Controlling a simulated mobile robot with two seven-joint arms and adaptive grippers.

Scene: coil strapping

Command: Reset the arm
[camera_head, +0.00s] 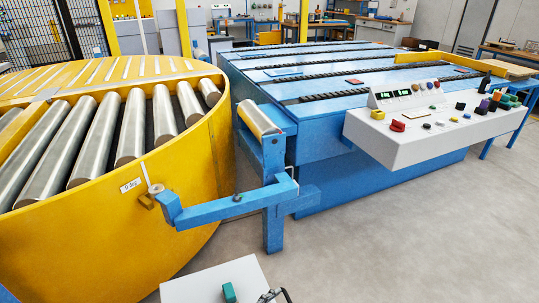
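A blue swing arm (225,208) reaches left from a blue post (273,220) between the yellow roller table and the blue conveyor. Its bent free end lies close to a brass-coloured bracket (150,197) on the yellow wall; I cannot tell if they touch. A small label (131,185) is on the wall beside it. A metal roller (259,118) sits at the top of the post. A dark metal piece, perhaps part of my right gripper (272,296), shows at the bottom edge, cut off by the frame. My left gripper is not in view.
The round yellow roller table (190,215) fills the left. The blue conveyor (270,95) stands behind the post. A white control panel (410,150) with several buttons juts out at right. A white surface with a teal block (229,292) is at the bottom. The floor at right is clear.

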